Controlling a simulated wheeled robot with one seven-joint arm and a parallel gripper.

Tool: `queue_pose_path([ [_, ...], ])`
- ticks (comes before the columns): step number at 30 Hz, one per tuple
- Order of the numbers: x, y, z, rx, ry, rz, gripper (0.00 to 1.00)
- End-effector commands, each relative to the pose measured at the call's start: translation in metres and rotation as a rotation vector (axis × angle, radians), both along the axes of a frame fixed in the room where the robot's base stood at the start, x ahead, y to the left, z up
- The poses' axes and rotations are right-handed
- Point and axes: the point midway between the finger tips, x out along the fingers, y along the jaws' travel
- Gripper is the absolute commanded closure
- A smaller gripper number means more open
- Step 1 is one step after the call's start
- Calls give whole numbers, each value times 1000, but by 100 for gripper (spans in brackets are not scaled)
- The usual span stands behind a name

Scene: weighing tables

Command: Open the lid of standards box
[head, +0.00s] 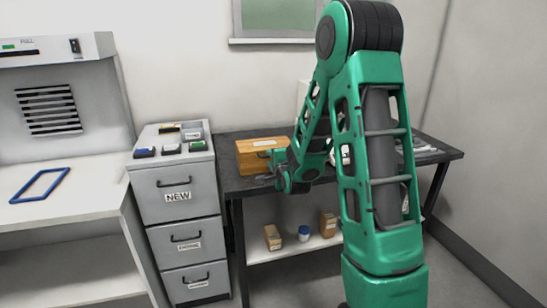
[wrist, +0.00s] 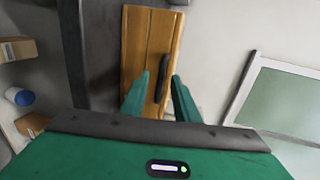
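The standards box appears to be the brown wooden box (head: 252,156) on the dark table, partly hidden behind my arm. In the wrist view its wooden face (wrist: 137,45) is close ahead, with a dark handle (wrist: 163,80) on it. The box looks closed. My gripper (wrist: 160,82) has its two green fingers apart, one on each side of the handle as seen from the wrist. I cannot tell whether they touch it. In the head view my gripper (head: 272,164) is at the box's right front.
The dark table (head: 232,184) has a lower shelf with two small brown boxes and a white jar with a blue lid (head: 304,233). A grey drawer cabinet (head: 177,205) marked NEW stands left of it, with small items on top. A window is on the back wall.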

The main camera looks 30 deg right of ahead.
Motion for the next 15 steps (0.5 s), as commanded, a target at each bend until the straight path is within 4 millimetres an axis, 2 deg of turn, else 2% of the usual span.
queue_pose_path([
  [14, 3, -10, -3, -1, 0, -8, 72],
  [15, 3, -11, -3, -1, 0, -8, 79],
])
